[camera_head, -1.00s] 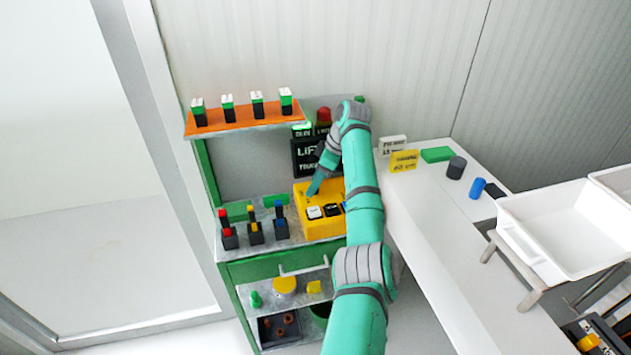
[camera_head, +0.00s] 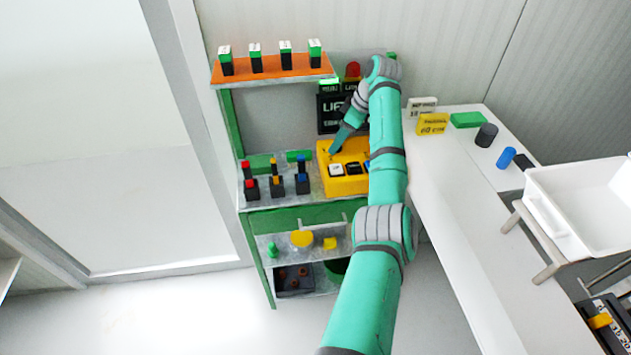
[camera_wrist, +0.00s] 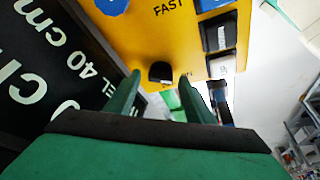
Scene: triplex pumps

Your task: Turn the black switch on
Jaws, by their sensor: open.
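The yellow control box (camera_head: 345,186) sits on the green bench's top. It carries a row of rocker switches: a white one (camera_head: 337,170), a black one (camera_head: 353,168) and a blue one partly behind my arm. The wrist view shows the black rocker (camera_wrist: 219,36) at the upper right, right of the fingers. My gripper (camera_head: 334,151) is over the box's back left part, pointing down. In the wrist view my gripper (camera_wrist: 158,84) is open, its fingers on either side of a small black knob (camera_wrist: 160,72). Whether they touch it I cannot tell.
A black sign (camera_head: 331,112) with lettering stands behind the box. Small upright switches (camera_head: 276,180) stand left of it. An orange shelf (camera_head: 272,70) with several blocks is above. A white table (camera_head: 470,215) is at the right, with a white tray (camera_head: 575,195).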

